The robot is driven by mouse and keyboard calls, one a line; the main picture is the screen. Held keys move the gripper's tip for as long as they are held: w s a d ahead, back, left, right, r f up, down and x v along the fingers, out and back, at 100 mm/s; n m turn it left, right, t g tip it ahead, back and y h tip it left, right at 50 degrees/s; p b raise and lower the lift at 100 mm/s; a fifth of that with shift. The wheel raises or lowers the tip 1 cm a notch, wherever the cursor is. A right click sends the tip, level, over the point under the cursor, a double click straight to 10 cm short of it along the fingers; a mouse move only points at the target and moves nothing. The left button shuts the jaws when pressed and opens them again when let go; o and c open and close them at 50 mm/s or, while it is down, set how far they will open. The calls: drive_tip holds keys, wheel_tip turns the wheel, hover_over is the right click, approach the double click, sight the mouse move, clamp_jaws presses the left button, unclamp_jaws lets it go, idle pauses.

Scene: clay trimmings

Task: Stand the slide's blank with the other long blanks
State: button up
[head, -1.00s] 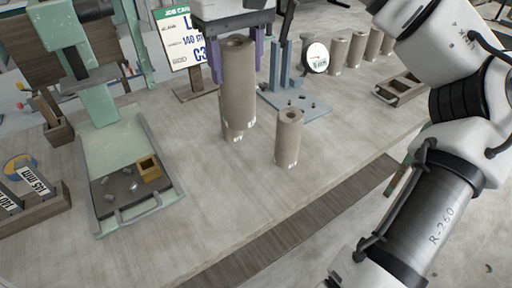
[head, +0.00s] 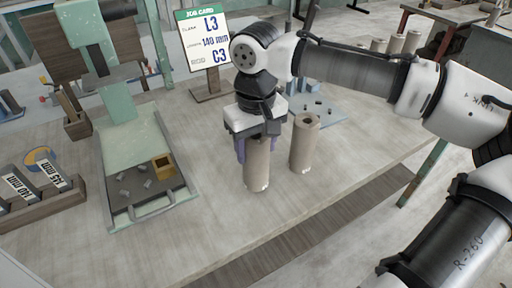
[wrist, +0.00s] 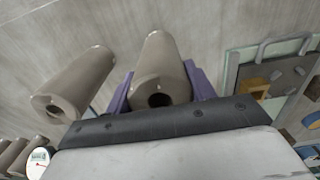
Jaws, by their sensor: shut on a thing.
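My gripper (head: 258,148) is shut on a tall grey-brown clay blank (head: 257,170), holding it upright by its upper part. I cannot tell whether its base touches the bench. In the wrist view the held blank (wrist: 162,68) shows its bored top between the purple fingers. Another long blank (head: 304,143) stands upright just to its right, apart from it; it shows at left in the wrist view (wrist: 75,85). The green slide (head: 110,195) lies left of my gripper, with small trimmings and a yellow box on it, and no blank on it.
A job card (head: 208,40) reads L3, 140 mm, C3. A rack (head: 40,200) with labels 140 mm and 145 mm is at far left. A blue plate (head: 325,108) and several shorter blanks (head: 395,42) are farther back. The front bench is clear.

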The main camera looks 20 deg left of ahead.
drive_tip(key=shift+f, duration=0.5)
drive_tip(key=shift+f, duration=0.2)
drive_tip(key=o, duration=1.4)
drive_tip(key=shift+r, duration=0.15)
wheel_tip(320, 180, up, 12)
drive_tip(key=shift+r, duration=0.1)
